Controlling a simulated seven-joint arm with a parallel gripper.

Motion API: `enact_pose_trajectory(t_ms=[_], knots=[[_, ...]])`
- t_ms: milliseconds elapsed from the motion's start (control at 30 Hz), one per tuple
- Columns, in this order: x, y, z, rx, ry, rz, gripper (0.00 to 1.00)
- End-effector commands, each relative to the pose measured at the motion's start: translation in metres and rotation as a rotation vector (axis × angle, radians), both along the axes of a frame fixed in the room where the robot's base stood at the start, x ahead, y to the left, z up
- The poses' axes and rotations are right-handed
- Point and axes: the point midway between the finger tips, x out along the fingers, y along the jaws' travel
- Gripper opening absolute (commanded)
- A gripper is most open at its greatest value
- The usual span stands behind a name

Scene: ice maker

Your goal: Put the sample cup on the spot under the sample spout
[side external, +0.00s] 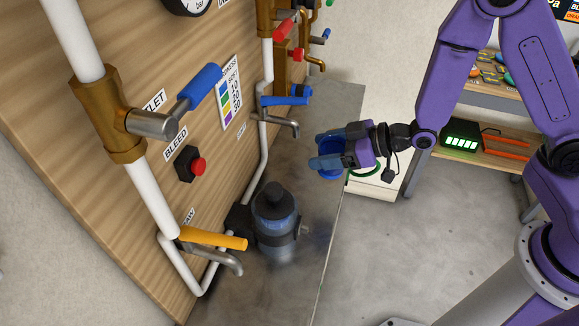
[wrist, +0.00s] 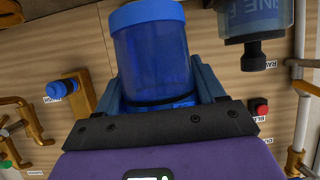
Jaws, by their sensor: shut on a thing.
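The blue see-through sample cup (side external: 329,143) is between the fingers of my gripper (side external: 328,158), which is shut on it. It is held in the air near the right edge of the metal bench. The cup (wrist: 152,50) fills the upper middle of the wrist view, with a finger on each side. A silver spout (side external: 285,124) under a blue lever (side external: 285,100), beside the hardness chart (side external: 230,92), is left of the cup and apart from it. Another spout (side external: 226,262) is under a yellow lever (side external: 213,238). Neither spout's label is readable, and I cannot make out a marked spot.
A dark bottle-like vessel (side external: 275,225) stands on the metal bench (side external: 300,275) by the panel. The wooden panel (side external: 120,210) carries pipes, a large blue handle (side external: 197,87) and a red button (side external: 198,166). A white stand (side external: 375,187) with a green ring is behind my gripper.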

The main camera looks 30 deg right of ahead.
Motion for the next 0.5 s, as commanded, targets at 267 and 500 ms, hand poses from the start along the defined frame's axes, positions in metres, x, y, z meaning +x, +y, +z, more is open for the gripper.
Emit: enact_pose_trajectory(t_ms=[267,500], knots=[[0.045,0.022,-0.026,-0.002,0.001,-0.001,0.37],[0.069,0.034,-0.060,0.000,0.001,-0.001,0.37]])
